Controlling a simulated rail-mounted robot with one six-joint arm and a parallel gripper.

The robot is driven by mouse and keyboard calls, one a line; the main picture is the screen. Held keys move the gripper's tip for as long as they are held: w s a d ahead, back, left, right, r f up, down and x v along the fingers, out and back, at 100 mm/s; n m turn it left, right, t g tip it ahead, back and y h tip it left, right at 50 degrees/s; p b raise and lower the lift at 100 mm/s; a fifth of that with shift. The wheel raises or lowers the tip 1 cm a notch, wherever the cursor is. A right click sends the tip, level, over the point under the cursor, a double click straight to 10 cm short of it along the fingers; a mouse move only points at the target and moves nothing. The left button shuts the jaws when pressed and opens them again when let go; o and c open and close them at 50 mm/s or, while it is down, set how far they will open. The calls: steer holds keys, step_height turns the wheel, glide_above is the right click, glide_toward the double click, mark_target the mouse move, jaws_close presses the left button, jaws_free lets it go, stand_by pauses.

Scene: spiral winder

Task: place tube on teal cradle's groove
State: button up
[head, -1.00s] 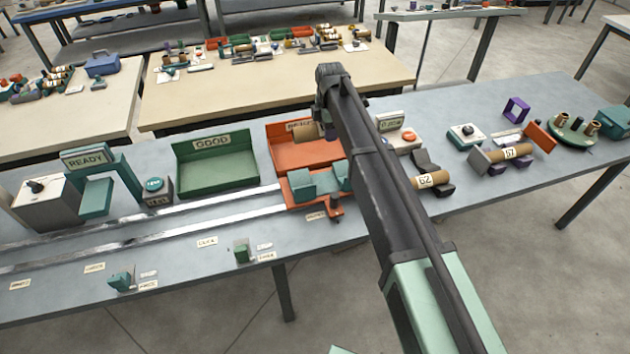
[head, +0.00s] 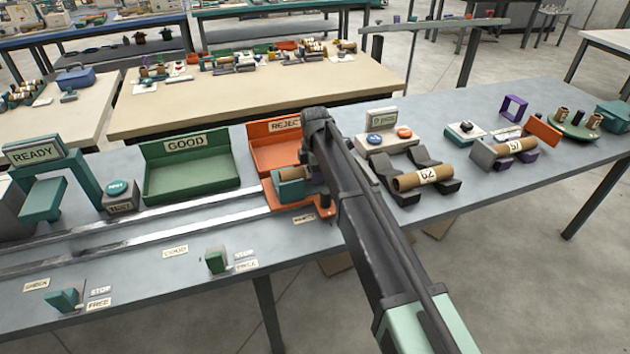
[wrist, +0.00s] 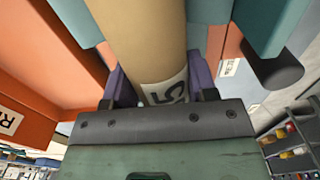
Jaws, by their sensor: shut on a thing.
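My gripper (wrist: 160,88) is shut on a brown cardboard tube (wrist: 145,40) with a white number label partly hidden by the jaws. In the head view the tube (head: 294,173) shows at the teal cradle (head: 289,191), low at its upper part, with my arm covering its right end. In the wrist view teal cradle blocks stand left (wrist: 78,18) and right (wrist: 268,22) of the tube, which lies lengthwise between them. I cannot tell whether the tube touches the groove. The cradle sits on an orange carriage on the rails.
An orange REJECT bin (head: 270,150) stands close behind the cradle, with a green GOOD bin (head: 190,170) to its left. Right of my arm a tube labelled 62 (head: 422,178) rests on a black cradle (head: 400,192). Another tube lies on a purple cradle (head: 522,160).

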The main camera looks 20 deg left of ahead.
steer(key=shift+r, duration=0.15)
steer(key=shift+f, duration=0.2)
steer(key=o, duration=1)
steer(key=shift+r, duration=0.1)
step_height(320, 180, up, 12)
steer(key=p, duration=1.2)
steer(key=shift+r, duration=0.1)
